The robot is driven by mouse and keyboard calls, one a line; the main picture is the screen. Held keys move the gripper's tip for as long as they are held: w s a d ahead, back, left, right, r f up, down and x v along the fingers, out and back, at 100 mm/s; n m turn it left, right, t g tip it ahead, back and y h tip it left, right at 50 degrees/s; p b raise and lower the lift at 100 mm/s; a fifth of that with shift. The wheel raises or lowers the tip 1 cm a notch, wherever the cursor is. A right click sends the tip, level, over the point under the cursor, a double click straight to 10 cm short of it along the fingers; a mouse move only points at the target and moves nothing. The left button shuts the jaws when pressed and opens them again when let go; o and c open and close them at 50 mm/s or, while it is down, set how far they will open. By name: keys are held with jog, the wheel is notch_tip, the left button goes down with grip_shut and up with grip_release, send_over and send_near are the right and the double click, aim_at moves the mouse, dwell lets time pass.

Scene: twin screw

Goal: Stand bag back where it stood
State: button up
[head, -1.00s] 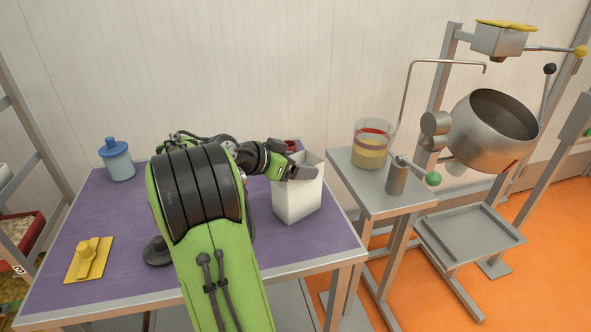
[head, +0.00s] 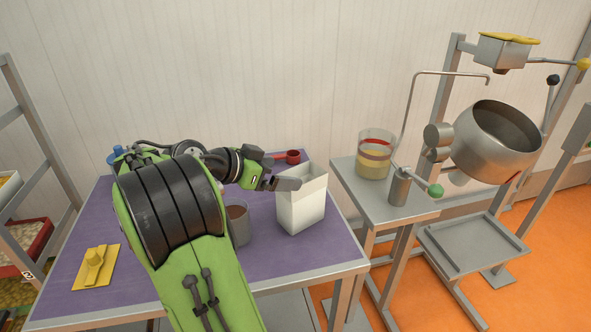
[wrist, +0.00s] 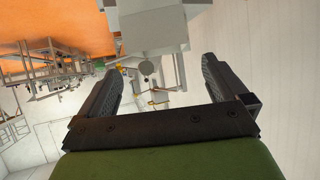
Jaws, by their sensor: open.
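The white bag (head: 302,208) stands upright and open-topped on the right part of the purple table. My gripper (head: 287,184) is at the bag's upper left edge in the head view, pointing right. I cannot tell whether it touches the bag. In the wrist view my gripper (wrist: 155,85) has its two fingers spread wide, with nothing held between them. I cannot make out the bag in the wrist view.
The purple table (head: 275,262) also bears a dark cup (head: 239,225), a red scoop (head: 292,157) and a yellow piece (head: 95,264). A blue-lidded jar is mostly behind my arm. Right of it, a grey side table (head: 349,178) bears a layered clear container (head: 374,158).

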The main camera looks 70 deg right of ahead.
jog(key=v, duration=0.4)
jog(key=shift+a+r+p, duration=0.15)
jog(key=shift+p, duration=0.25)
jog(key=shift+w, duration=0.15)
jog(key=w+a+f+n+t+y, duration=0.1)
jog(key=w+a+n+t, duration=0.35)
jog(key=a+n, duration=0.2)
jog(key=w+a+n+t+y, duration=0.1)
jog(key=w+a+n+t, duration=0.2)
jog(key=a+n+t, duration=0.35)
jog(key=s+a+f+n+y, duration=0.1)
jog(key=a+n, duration=0.3)
jog(key=a, duration=0.4)
jog(key=s+a+f+n+t+y, duration=0.1)
jog(key=s+a+f+n+y, duration=0.1)
jog(key=a, duration=0.5)
jog(key=s+a+f+n+t+y, duration=0.1)
jog(key=s+a+f+n+y, duration=0.1)
jog(key=a+n, duration=0.4)
jog(key=s+a+y, duration=0.1)
jog(key=a+y, duration=0.1)
jog(key=shift+a+f+y, duration=0.2)
jog(key=shift+a+y, duration=0.15)
jog(key=shift+y, duration=0.05)
jog(key=shift+s+r, duration=0.1)
